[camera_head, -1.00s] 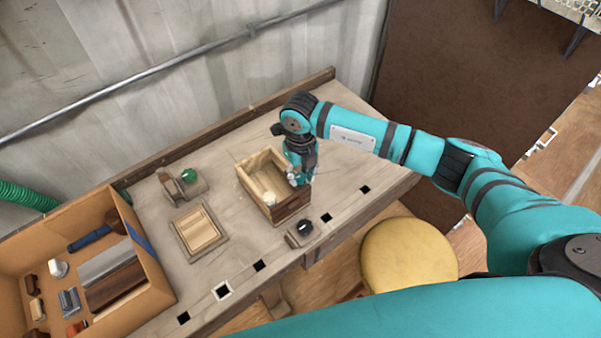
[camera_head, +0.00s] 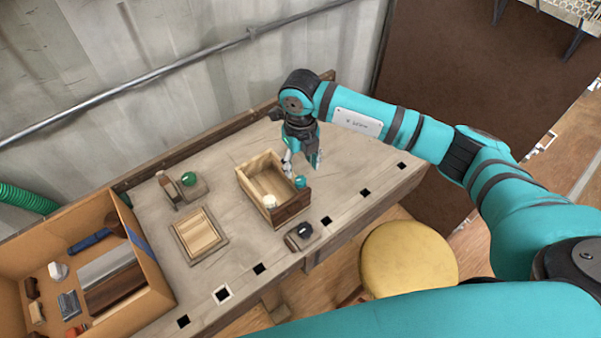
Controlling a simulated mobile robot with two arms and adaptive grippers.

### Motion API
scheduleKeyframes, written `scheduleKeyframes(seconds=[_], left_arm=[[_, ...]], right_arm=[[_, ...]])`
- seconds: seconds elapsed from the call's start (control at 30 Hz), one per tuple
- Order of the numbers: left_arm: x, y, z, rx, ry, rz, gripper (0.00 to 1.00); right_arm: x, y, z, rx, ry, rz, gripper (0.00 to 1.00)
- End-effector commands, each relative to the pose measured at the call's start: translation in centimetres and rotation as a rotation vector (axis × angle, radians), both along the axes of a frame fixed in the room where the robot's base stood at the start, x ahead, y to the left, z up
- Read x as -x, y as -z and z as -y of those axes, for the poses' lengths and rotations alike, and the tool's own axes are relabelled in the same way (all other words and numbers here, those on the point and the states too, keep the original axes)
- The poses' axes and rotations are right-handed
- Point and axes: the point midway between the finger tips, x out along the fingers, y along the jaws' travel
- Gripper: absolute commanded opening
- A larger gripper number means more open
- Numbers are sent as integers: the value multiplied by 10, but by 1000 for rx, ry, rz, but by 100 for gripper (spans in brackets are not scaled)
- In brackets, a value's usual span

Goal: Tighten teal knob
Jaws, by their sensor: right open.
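The teal knob (camera_head: 301,182) sits at the right corner of the open wooden box (camera_head: 249,187) on the workbench. A white knob (camera_head: 270,201) is at the box's front corner. My right gripper (camera_head: 302,163) is open and empty, just behind the teal knob and apart from it in the picture. Its fingers point down, and the exact height of its tips above the bench is hard to tell. How far the teal knob is screwed in cannot be seen. My left gripper is not in view.
A green ball (camera_head: 188,179) on a wooden block, a framed wooden panel (camera_head: 199,233) and a dark knob on a small block (camera_head: 304,230) lie on the bench (camera_head: 345,170). A toolbox (camera_head: 150,262) stands at left, a yellow stool (camera_head: 408,262) in front. The bench's right end is clear.

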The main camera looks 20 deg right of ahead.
Motion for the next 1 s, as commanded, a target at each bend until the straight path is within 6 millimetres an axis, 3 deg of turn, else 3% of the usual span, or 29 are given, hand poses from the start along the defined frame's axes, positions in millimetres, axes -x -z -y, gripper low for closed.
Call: scheduleKeyframes(seconds=[0.13,0.33,1.0], left_arm=[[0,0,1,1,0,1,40],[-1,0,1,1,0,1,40],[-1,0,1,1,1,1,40]], right_arm=[[-1,-32,0,1,0,4,52],[0,-57,0,1,1,1,52],[2,-61,-4,-16,-5,-3,52]])
